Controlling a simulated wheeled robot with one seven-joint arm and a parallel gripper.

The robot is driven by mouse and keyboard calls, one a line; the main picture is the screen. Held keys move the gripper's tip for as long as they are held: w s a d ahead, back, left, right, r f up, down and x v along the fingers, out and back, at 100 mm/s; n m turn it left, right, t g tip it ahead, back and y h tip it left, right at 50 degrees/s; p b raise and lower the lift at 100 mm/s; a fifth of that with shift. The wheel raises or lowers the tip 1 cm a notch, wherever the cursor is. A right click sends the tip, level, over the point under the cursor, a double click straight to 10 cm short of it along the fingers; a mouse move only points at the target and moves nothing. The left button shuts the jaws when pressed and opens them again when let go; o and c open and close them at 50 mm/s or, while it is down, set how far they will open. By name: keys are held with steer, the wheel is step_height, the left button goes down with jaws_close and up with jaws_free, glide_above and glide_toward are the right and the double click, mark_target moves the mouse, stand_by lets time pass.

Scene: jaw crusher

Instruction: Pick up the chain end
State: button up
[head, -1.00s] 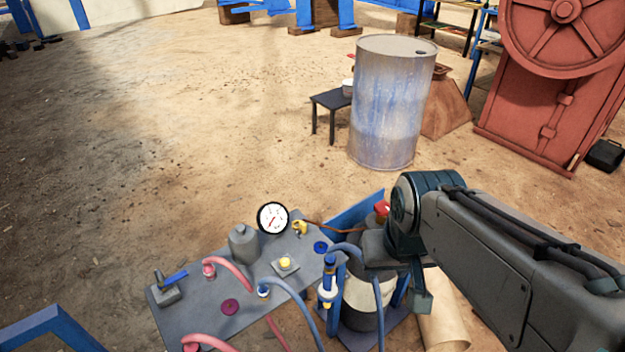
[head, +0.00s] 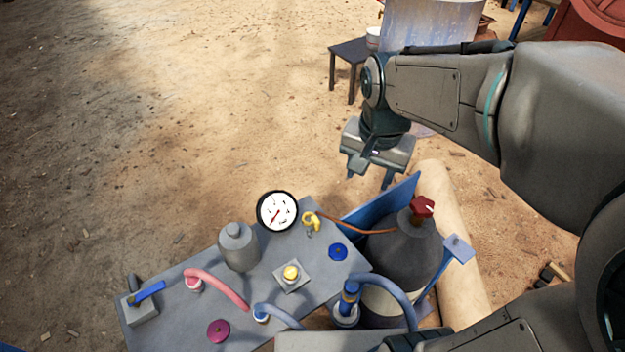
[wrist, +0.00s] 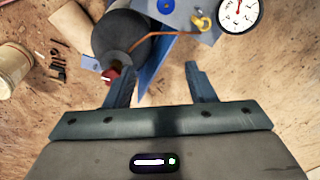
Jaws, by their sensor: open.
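No chain end can be made out for certain. A small yellow fitting (head: 311,219) sits at the back edge of the grey bench panel (head: 190,318), beside the dial gauge, with a tiny grey piece hanging under it that may be chain links. The yellow fitting also shows at the top of the wrist view (wrist: 201,23). An orange-brown line runs from it to the grey bottle. My gripper (head: 370,178) is open and empty, pointing down behind and to the right of the fitting, apart from it. In the wrist view my gripper (wrist: 158,74) has nothing between its fingers.
On the bench stand a dial gauge (head: 277,211), a grey canister (head: 239,247), a yellow button (head: 291,272) and hoses. The grey bottle (head: 405,252) with a red knob (head: 422,207) and a blue plate (head: 380,212) stand at the right. Open dirt ground lies to the left.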

mark_target(316, 219)
steer(key=w+a+f+m+g+b, duration=0.1)
steer(key=w+a+f+m+b, duration=0.3)
steer(key=f, duration=0.4)
steer(key=w+a+f+m+g+b, duration=0.1)
steer(key=w+a+f+m+b, duration=0.1)
steer(key=w+a+f+b, duration=0.5)
steer(key=f, duration=0.3)
steer(key=d+f+b, duration=0.1)
steer(key=f, duration=0.2)
steer(key=s+d+f, duration=0.1)
steer(key=f, duration=0.2)
steer(key=shift+f+b, duration=0.3)
steer(key=shift+f, duration=0.05)
step_height(316, 219, down, 5)
steer(key=shift+a+b, duration=0.15)
steer(key=shift+b, duration=0.8)
steer(key=c, duration=1.1)
